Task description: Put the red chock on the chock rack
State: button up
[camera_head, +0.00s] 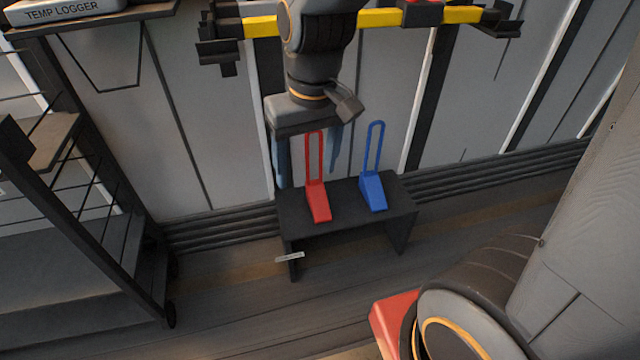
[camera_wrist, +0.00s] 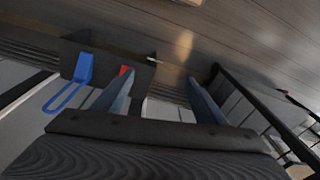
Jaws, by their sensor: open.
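The red chock (camera_head: 318,203), a wedge with a tall loop handle, stands on a low dark bench (camera_head: 345,212). Only a bit of the red chock (camera_wrist: 124,71) shows in the wrist view, mostly hidden by one finger. My gripper (camera_head: 308,178) is open and empty, pointing down by the red handle. In the head view the handle shows in front of and between the fingers. In the wrist view my gripper (camera_wrist: 158,77) has nothing clearly between its fingers. I cannot tell whether a finger touches the chock. Which thing is the chock rack is not clear.
A blue chock (camera_head: 373,190) stands right of the red one on the bench. The bench has a small unreadable label (camera_head: 289,257). A dark wheeled shelf cart (camera_head: 130,275) stands at the left. A yellow bar (camera_head: 380,18) crosses the wall above.

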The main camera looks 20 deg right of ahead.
jog(key=s+r+g, duration=0.1)
jog(key=s+r, duration=0.3)
jog(key=s, duration=0.5)
jog(key=shift+s+n, duration=0.3)
jog(key=shift+n, duration=0.1)
jog(key=d+r+m+p, duration=0.3)
jog(key=d+r+p, duration=0.6)
jog(key=p, duration=0.9)
jog(key=shift+d+r+h, duration=0.15)
jog(key=shift+r+h, duration=0.15)
jog(key=shift+r, duration=0.25)
jog(key=shift+c, duration=0.4)
